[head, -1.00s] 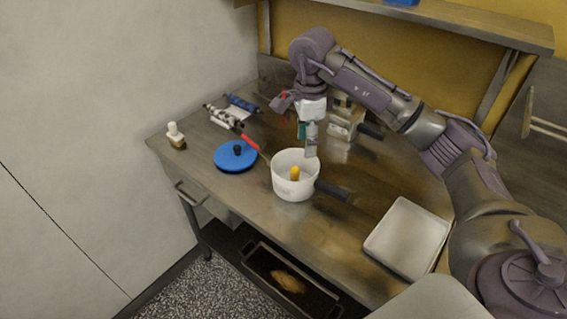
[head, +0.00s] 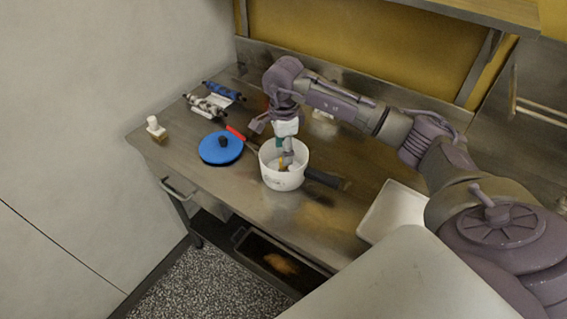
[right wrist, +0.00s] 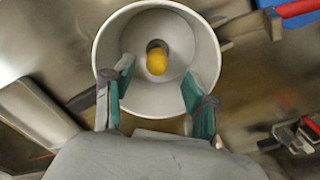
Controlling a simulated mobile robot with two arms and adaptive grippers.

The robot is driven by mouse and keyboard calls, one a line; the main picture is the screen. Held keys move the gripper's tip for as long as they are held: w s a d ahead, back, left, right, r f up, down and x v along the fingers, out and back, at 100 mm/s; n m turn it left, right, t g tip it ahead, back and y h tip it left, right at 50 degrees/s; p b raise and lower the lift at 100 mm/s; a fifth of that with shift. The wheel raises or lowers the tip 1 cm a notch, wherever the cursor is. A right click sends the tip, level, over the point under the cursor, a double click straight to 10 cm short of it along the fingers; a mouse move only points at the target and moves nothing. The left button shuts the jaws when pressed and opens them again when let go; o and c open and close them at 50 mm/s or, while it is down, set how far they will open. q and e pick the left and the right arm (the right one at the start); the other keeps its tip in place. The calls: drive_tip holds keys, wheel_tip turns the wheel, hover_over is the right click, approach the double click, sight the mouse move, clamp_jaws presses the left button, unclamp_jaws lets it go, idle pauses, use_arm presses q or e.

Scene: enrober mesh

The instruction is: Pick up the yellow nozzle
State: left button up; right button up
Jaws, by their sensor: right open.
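The yellow nozzle (right wrist: 156,62) stands inside a white pot (right wrist: 106,52), near the middle of its floor in the right wrist view. In the head view the pot (head: 284,181) stands on the steel table, and only a bit of yellow (head: 282,167) shows in it beside my gripper. My right gripper (right wrist: 155,92) is open, with its green-padded fingers apart on either side of the pot's opening. In the head view the right gripper (head: 286,160) points down into the pot. The nozzle is between the line of the fingers but apart from both. My left gripper is not in view.
The pot's dark handle (head: 324,179) points right. A blue lid (head: 221,148) and a red-handled tool (head: 237,133) lie left of the pot. A white tray (head: 394,212) is at the right. A small white-topped brush (head: 155,127) stands at the left edge.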

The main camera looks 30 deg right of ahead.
wheel_tip(320, 180, down, 4)
drive_tip(key=shift+s+p, duration=0.15)
drive_tip(key=shift+p, duration=0.45)
clamp_jaws()
